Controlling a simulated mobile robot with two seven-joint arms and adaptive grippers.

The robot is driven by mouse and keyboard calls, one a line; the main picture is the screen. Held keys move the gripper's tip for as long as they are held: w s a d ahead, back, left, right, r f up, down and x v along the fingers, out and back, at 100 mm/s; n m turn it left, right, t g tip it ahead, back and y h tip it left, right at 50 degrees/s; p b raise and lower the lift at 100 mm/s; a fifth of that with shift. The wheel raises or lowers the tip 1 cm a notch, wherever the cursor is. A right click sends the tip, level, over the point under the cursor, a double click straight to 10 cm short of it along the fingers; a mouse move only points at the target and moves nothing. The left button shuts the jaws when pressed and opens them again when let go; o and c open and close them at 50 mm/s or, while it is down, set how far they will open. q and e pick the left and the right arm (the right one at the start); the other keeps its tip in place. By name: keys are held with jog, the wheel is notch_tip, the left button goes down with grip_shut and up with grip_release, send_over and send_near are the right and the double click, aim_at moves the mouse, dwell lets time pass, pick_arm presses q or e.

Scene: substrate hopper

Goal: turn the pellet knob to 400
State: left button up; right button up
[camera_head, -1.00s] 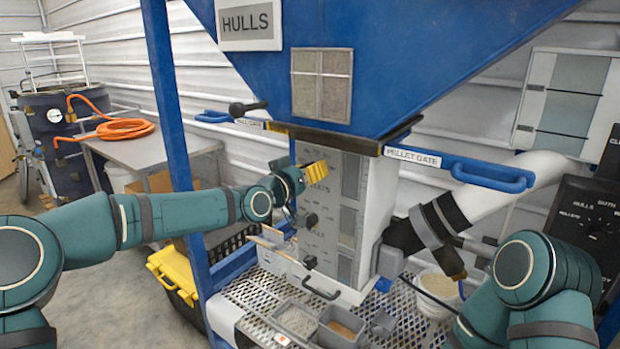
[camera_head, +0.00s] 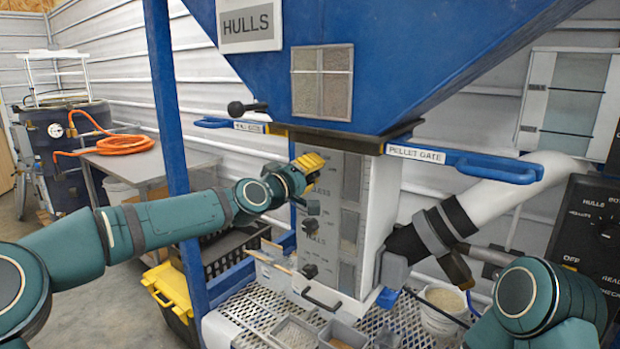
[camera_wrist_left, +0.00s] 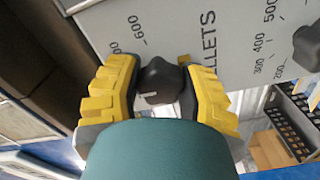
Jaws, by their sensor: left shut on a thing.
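The grey control panel (camera_head: 345,215) stands under the blue hopper. My left gripper (camera_head: 312,163) is at the upper part of this panel, its yellow fingers hiding the knob there in the head view. In the left wrist view its yellow fingers (camera_wrist_left: 165,85) stand on both sides of the dark pellet knob (camera_wrist_left: 158,80), shut on it. The letters "LLETS" are just right of this knob, and a 600 mark is above-left. A pale pointer line on the knob faces left in that view. My right gripper is not in view; only my right arm shows.
A second dark knob (camera_wrist_left: 308,48) with marks from 200 to 500 is at the right of the wrist view. The blue pellet gate handle (camera_head: 490,165) juts out right of the panel. A blue post (camera_head: 168,110) stands behind my left forearm. Trays sit on the mesh below.

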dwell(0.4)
pick_arm(q)
jog(key=o, duration=1.2)
jog(key=shift+d, duration=0.1)
jog(key=shift+o, duration=0.2)
jog(key=v, duration=1.2)
